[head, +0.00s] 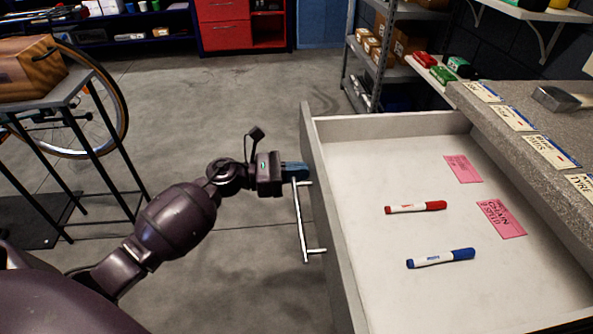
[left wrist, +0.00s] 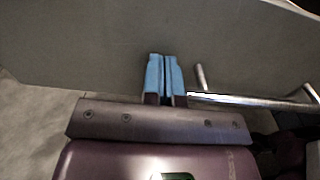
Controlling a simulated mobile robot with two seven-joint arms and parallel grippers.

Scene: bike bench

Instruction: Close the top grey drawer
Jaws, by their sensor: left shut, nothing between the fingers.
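The top grey drawer (head: 390,127) is pulled far out from under the worktop in the head view. It holds a red marker (head: 415,208), a blue marker (head: 441,258) and two pink notes (head: 501,219). Its silver bar handle (head: 301,222) is on the front panel and also shows in the left wrist view (left wrist: 255,102). My left gripper (head: 303,171) is shut and empty at the drawer front, beside the handle's far end. In the left wrist view its blue fingertips (left wrist: 164,75) are together against or very near the grey panel (left wrist: 120,45); contact is unclear. My right gripper is not visible.
A granite-like worktop (head: 545,100) with labels lies above the drawer at right. A metal shelf rack (head: 375,60) stands behind. A black stand (head: 60,110) with a wooden item and a bike wheel are at left. The floor (head: 230,110) between is clear.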

